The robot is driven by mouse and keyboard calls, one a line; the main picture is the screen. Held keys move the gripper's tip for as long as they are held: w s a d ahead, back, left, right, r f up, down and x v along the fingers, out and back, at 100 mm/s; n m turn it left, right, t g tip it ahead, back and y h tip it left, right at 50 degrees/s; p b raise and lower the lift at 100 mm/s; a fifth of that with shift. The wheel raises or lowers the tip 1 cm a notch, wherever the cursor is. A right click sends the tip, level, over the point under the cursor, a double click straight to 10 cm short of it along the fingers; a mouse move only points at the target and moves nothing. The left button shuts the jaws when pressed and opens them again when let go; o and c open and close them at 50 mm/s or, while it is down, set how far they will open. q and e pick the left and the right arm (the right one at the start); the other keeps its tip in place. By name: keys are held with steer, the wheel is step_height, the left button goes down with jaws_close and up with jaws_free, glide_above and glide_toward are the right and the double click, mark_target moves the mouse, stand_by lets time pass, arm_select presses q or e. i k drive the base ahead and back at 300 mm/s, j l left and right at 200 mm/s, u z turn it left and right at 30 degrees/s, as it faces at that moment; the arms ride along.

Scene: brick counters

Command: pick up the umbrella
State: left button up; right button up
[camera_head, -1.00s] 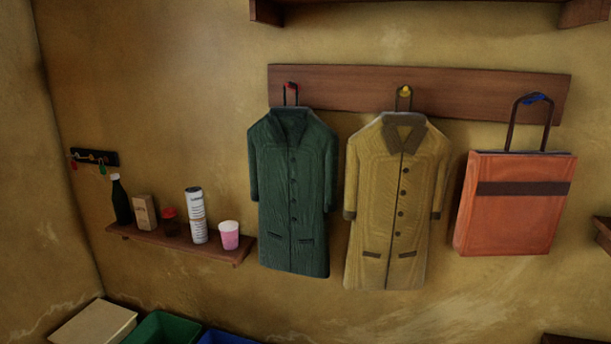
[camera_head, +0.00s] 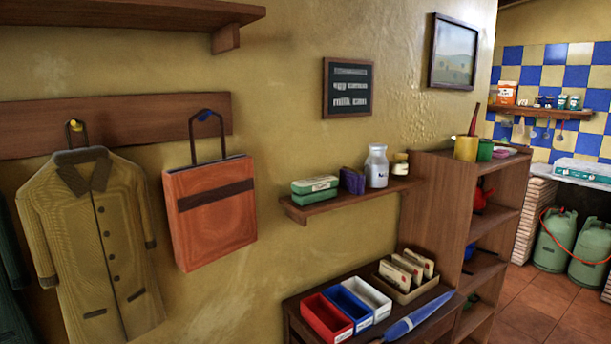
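A long blue tapered thing that looks like the folded umbrella (camera_head: 418,317) lies slantwise on the front of a low dark wooden cabinet top (camera_head: 378,333). Its lower left end has a dark tip close to the picture's bottom edge. Its other end points up and right, toward the cabinet's right edge. Neither of my grippers shows in the head view.
Small red (camera_head: 325,318), blue (camera_head: 349,308) and white (camera_head: 366,297) bins and a box of cards (camera_head: 404,292) stand behind it. A tall wooden shelf unit (camera_head: 440,200) is at right. A wall shelf (camera_head: 345,201) hangs above. Tiled floor (camera_head: 545,305) lies at right.

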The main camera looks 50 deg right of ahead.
mark_target(405, 325)
steer(key=z, duration=2.3)
steer(key=u, duration=1.85)
steer(key=l+u, duration=0.65)
steer(key=l, duration=0.15)
steer(key=k+l+u, duration=0.15)
steer(key=l+u, duration=0.15)
steer(key=k+l+u, duration=0.15)
steer(key=l+u, duration=0.2)
steer(key=k+l+u, duration=0.15)
steer(key=l+u, duration=0.15)
steer(key=k+l+u, duration=0.2)
steer(key=l+u, duration=0.15)
